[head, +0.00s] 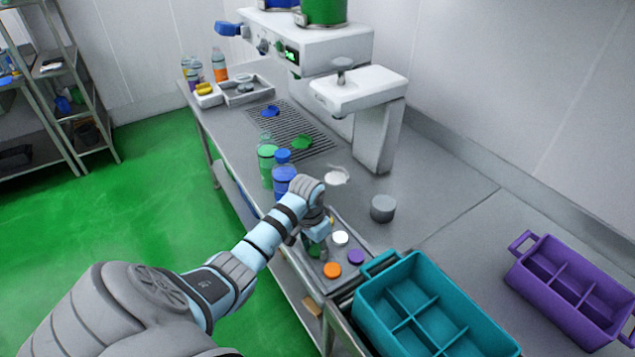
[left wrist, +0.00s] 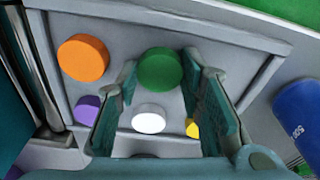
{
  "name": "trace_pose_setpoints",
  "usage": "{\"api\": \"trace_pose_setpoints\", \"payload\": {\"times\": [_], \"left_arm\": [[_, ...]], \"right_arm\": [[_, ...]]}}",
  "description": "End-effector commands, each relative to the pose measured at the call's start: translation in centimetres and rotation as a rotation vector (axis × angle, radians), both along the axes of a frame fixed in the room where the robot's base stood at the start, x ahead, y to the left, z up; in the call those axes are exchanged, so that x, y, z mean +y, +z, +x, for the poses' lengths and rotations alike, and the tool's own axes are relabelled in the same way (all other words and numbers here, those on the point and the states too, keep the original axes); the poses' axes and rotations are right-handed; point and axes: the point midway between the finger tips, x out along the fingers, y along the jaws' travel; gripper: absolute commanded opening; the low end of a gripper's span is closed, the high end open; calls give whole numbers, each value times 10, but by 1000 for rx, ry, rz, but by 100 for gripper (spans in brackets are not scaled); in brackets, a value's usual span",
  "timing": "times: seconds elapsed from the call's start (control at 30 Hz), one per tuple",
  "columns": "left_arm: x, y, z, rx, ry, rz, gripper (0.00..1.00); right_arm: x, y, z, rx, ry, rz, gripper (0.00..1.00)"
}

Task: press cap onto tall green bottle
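A bottle with green contents (head: 267,163) stands upright on the counter beside a blue bottle. A green cap (left wrist: 160,69) lies in the cap tray (left wrist: 215,30); in the head view it is partly hidden by my gripper (head: 316,240). My left gripper (left wrist: 160,105) is over the tray, pointing down. Its fingers are apart, and the green cap shows between and beyond them, with no visible grip on it. My right gripper is in neither view.
The tray also holds orange (head: 332,270), white (head: 340,238), purple (head: 356,257) and yellow (left wrist: 192,128) caps. The blue bottle (head: 284,183) stands close by. A grey cylinder (head: 383,208), teal crate (head: 399,268) and purple crate (head: 553,262) are to the right. A press machine (head: 378,130) stands behind.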

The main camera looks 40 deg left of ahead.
Motion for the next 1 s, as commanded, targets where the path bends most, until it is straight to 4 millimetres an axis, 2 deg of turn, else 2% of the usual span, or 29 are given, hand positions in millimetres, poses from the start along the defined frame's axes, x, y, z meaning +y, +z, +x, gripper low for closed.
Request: {"api": "trace_pose_setpoints", "payload": {"times": [0.27, 0.37, 0.73, 0.87, 1.0], "left_arm": [[0, 1, 0, 0, 0, 0, 24], [0, 8, 1, -2, 0, 1, 24], [0, 81, 1, -4, 0, 1, 24], [0, 96, 1, -2, 0, 1, 24], [0, 101, 0, 0, 1, 0, 24]], "right_arm": [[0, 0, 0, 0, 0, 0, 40], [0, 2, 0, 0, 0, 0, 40], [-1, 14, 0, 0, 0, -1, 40], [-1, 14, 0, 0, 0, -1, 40], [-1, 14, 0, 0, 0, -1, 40]]}}
